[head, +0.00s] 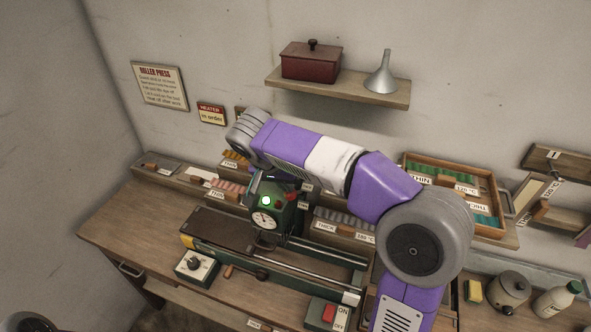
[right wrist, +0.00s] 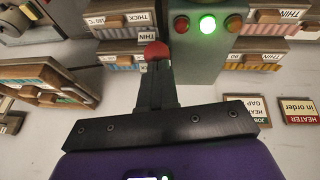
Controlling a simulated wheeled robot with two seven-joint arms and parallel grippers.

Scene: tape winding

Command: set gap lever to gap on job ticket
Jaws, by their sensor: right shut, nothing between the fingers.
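The green press (head: 285,215) stands on the bench with a dial and a lit green lamp (head: 265,200). In the right wrist view, a red ball knob (right wrist: 157,51), apparently the gap lever's, sits beside the press's lamps. My right gripper (right wrist: 158,82) is shut and empty, its fingertips right at the knob; whether they touch it I cannot tell. In the head view my right arm reaches over the press and mostly hides the gripper. The job ticket (right wrist: 252,106) shows upside down in the right wrist view, partly hidden by the gripper; its gap value is not readable. My left gripper is not in view.
Trays of strips (head: 345,225) marked THICK or THIN stand behind the press. A control box with a black knob (head: 194,264) and an ON/OFF switch box (head: 327,314) sit in front. A shelf (head: 340,92) holds a red box and a funnel.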

